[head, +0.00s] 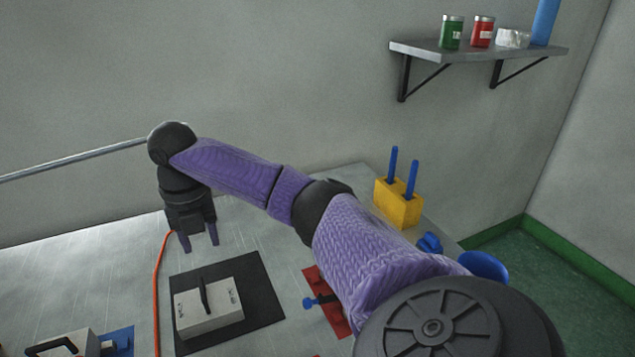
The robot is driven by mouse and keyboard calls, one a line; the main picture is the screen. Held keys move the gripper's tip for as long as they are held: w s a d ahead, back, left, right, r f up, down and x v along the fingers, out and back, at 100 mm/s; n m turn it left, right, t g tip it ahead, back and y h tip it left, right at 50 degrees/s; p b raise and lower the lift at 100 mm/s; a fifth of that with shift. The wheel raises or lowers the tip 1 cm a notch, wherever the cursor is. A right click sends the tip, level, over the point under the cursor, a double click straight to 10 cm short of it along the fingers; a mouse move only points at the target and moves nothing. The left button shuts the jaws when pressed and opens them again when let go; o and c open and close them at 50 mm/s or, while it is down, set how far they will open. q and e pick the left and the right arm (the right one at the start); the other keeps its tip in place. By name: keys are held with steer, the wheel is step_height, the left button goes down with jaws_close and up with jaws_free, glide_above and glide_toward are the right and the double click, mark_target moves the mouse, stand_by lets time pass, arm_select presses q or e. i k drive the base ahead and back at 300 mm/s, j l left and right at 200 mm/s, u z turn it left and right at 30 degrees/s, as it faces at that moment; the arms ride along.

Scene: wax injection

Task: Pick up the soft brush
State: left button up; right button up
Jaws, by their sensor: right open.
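My right arm reaches in from the lower right, and its gripper (199,239) points down over the metal table near the wall. Its two dark fingers are apart, with nothing between them. A yellow block (398,204) stands at the table's back right with two upright blue handles (411,180) in it. Their lower ends are hidden in the block, so I cannot tell whether either is the soft brush. The gripper is well to the left of them. My left gripper does not show.
A grey box with a black handle (207,307) lies on a black mat (263,290). An orange cable (156,290) runs beside it. A red mat (329,287) is partly behind my arm. Blue items (429,242) are at the right. A shelf (470,52) with jars hangs above.

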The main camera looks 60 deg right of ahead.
mark_target(411, 180)
steer(key=z, duration=2.6)
